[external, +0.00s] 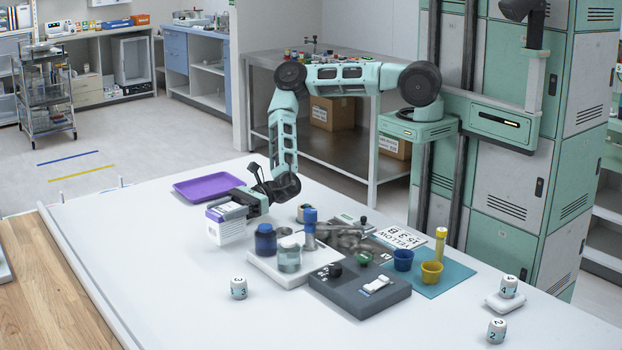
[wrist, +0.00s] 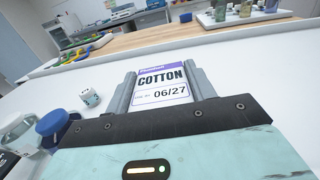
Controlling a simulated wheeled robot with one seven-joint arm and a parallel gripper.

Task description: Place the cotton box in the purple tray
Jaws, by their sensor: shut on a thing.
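The cotton box (external: 226,224) is white with a purple top, and its label reads COTTON in the wrist view (wrist: 162,84). My gripper (external: 232,207) is shut on the box, with one finger on each side of it. The box is at the left-middle of the white table; I cannot tell whether its base touches the table. The purple tray (external: 208,186) lies behind the box on the table and looks empty. The tray does not show in the wrist view.
A white tray (external: 262,264) with a blue-lidded jar (external: 265,240) and a clear jar (external: 289,256) stands right of the box. A dark grey device (external: 362,295) and blue mat (external: 455,277) lie farther right. The table's front left is mostly clear.

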